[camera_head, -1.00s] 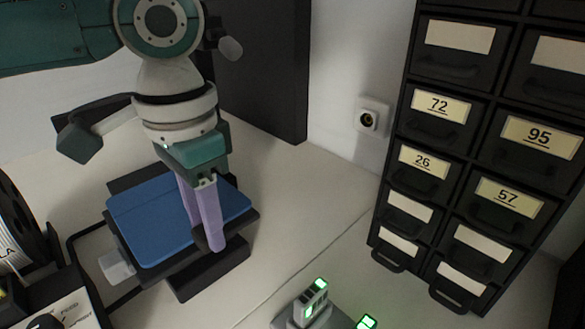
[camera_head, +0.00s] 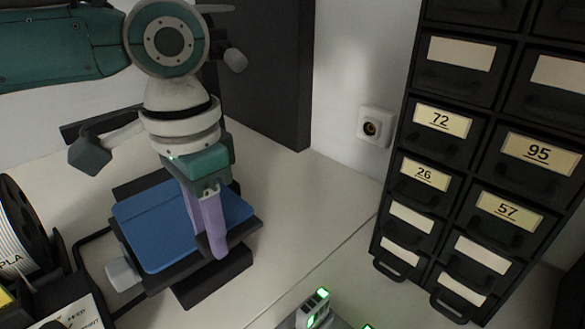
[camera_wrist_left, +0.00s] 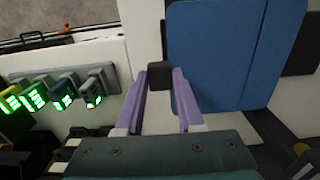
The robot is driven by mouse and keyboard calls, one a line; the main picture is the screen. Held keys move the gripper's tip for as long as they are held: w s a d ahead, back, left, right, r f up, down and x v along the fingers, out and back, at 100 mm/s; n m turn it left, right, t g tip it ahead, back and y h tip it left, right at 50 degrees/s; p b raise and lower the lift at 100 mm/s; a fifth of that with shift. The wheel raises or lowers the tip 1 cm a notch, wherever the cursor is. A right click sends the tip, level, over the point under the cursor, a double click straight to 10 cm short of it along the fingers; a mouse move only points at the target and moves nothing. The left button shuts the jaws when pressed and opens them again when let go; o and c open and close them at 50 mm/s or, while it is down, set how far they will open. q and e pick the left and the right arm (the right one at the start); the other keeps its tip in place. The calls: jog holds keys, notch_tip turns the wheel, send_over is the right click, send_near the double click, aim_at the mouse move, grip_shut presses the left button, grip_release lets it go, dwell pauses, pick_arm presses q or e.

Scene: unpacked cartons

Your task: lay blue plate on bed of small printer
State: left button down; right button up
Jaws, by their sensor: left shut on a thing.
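The blue plate (camera_head: 160,228) lies flat over the dark bed of the small printer (camera_head: 215,277) in the head view; I cannot tell whether it rests fully on it. In the left wrist view the plate (camera_wrist_left: 222,55) fills the upper right. My left gripper (camera_head: 218,254) points down at the plate's near right edge. In the left wrist view its purple fingers (camera_wrist_left: 160,82) are shut on a dark tab (camera_wrist_left: 160,75) at the plate's edge. The fingers hide part of the plate in the head view. My right gripper is not in view.
A filament spool (camera_head: 22,235) stands at the left. A white knob (camera_head: 122,273) sticks out beside the printer. A dark drawer cabinet (camera_head: 440,165) stands at the right. Several green-lit devices (camera_wrist_left: 62,95) sit near the gripper. The light tabletop (camera_head: 300,225) between printer and cabinet is clear.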

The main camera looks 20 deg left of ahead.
pick_arm(q)
jog(key=shift+f, duration=0.3)
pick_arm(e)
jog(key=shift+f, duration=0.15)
pick_arm(q)
jog(key=shift+f+b, duration=0.45)
jog(key=shift+f, duration=0.3)
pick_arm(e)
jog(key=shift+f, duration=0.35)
pick_arm(q)
jog(key=shift+c, duration=2.2)
grip_release()
jog(key=shift+r+p, duration=1.65)
jog(key=shift+p, duration=0.75)
jog(key=shift+f, duration=0.1)
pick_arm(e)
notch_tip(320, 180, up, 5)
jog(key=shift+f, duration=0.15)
pick_arm(q)
notch_tip(320, 180, up, 10)
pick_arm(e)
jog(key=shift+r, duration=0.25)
